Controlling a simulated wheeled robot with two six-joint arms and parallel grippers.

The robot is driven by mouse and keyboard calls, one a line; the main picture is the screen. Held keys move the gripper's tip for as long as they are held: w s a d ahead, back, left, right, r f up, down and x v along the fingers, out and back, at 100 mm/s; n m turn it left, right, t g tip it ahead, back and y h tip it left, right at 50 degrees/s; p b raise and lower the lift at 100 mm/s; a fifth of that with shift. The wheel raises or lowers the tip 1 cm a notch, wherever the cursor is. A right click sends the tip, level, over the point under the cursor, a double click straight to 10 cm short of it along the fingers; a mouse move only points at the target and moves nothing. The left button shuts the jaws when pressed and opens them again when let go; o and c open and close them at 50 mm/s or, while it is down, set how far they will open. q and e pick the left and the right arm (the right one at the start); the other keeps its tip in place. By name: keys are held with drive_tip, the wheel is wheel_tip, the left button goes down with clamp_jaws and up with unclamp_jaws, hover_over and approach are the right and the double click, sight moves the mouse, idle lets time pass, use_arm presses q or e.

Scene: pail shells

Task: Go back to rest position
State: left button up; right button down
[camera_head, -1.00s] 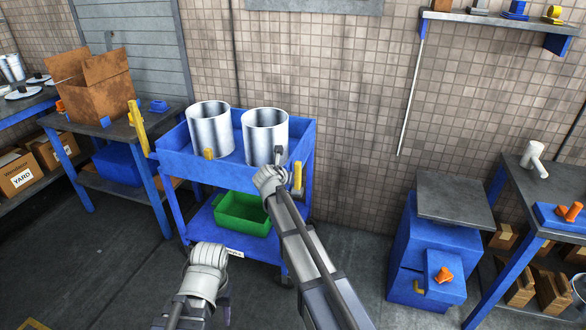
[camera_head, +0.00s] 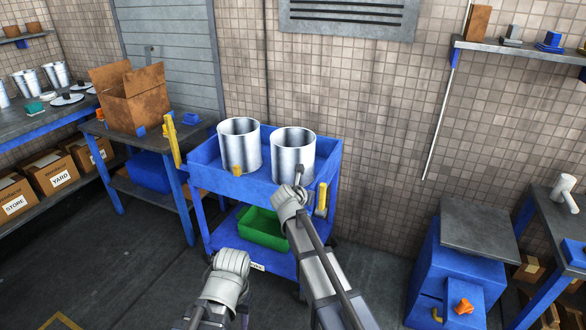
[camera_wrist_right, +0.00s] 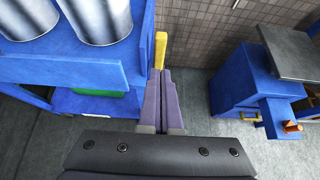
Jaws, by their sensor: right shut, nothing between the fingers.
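In the right wrist view my right gripper (camera_wrist_right: 166,72) has its two purple-grey fingers together with nothing between them. They point past the right side of the blue cart, close to its yellow handle (camera_wrist_right: 160,50) in the picture; I cannot tell whether they touch it. In the head view my right arm reaches up in front of the cart's right corner, and its fingers are not clear. My left arm's pale wrist (camera_head: 231,263) is low in front of the cart; its fingers are hidden. Two open metal pail shells (camera_head: 239,145) (camera_head: 292,154) stand upright on the cart's top tray.
The blue cart (camera_head: 262,190) carries a green bin (camera_head: 258,232) on its lower shelf. A table with a cardboard box (camera_head: 131,96) stands to its left. A blue cabinet (camera_head: 458,260) and a bench stand to the right. Floor is clear at front left.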

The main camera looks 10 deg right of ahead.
drive_tip(key=s+a+f+m+g+y, duration=0.25)
drive_tip(key=s+a+m, duration=0.25)
drive_tip(key=s+m, duration=0.45)
drive_tip(key=s+a+f+m+g+y, duration=0.1)
drive_tip(key=s+a+f+m+g, duration=0.5)
drive_tip(key=s, duration=0.7)
drive_tip(key=s+a+f+m+g+y, duration=0.1)
drive_tip(key=s+a+f+m+y, duration=0.15)
drive_tip(key=s+m, duration=0.85)
wheel_tip(320, 180, up, 14)
drive_tip(key=a+n+p, duration=0.1)
drive_tip(key=p, duration=1.2)
drive_tip(key=shift+s+h, duration=0.4)
drive_tip(key=shift+s, duration=0.05)
